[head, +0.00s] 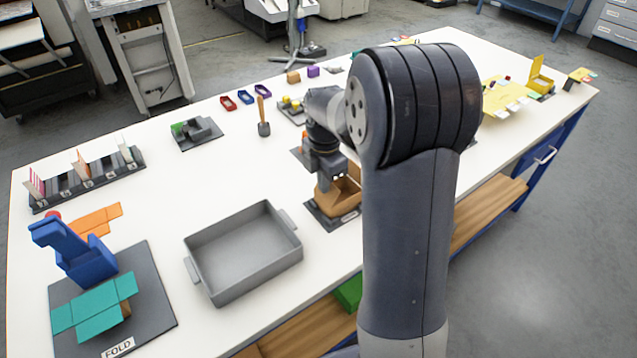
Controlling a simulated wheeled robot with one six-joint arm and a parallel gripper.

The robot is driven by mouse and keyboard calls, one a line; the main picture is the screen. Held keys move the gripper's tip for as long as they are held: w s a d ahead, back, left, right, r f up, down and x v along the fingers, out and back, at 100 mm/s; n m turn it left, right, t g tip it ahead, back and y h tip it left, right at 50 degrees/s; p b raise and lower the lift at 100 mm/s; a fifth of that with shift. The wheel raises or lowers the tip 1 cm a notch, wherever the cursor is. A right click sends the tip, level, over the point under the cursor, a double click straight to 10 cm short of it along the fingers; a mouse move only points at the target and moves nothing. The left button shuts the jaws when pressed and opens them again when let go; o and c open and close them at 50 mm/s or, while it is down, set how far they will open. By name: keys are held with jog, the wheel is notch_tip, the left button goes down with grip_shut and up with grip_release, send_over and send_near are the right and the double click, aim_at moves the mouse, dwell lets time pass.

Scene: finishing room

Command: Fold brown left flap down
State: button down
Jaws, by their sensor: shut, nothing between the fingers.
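A small brown open box (347,197) stands on a dark base plate (322,219) near the middle of the table, just left of my arm. My gripper (326,184) points down at the left side of the box, over or against its left edge. It is shut with nothing held. My gripper covers part of that left side, so the angle of the left flap and any contact with it cannot be told. My arm hides the right side of the box.
A grey tray (243,292) lies front left of the box on the white table (160,200). A blue press-like stand (85,255) and teal folded piece (95,308) are farther left. A small scoop (264,128) lies behind. The table between tray and scoop is clear.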

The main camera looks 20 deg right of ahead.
jog(key=shift+w+d+f, duration=0.2)
jog(key=shift+d+f, duration=0.1)
jog(key=shift+d, duration=0.25)
jog(key=shift+d+f, duration=0.1)
dwell(0.4)
jog(key=shift+w+d+f, duration=0.15)
jog(key=shift+d+f, duration=0.15)
dwell(0.5)
jog(key=shift+w+d+f+b, duration=0.1)
jog(key=shift+d+f+b, duration=0.25)
jog(key=shift+f+b, duration=0.15)
jog(key=shift+r, duration=0.15)
dwell(0.4)
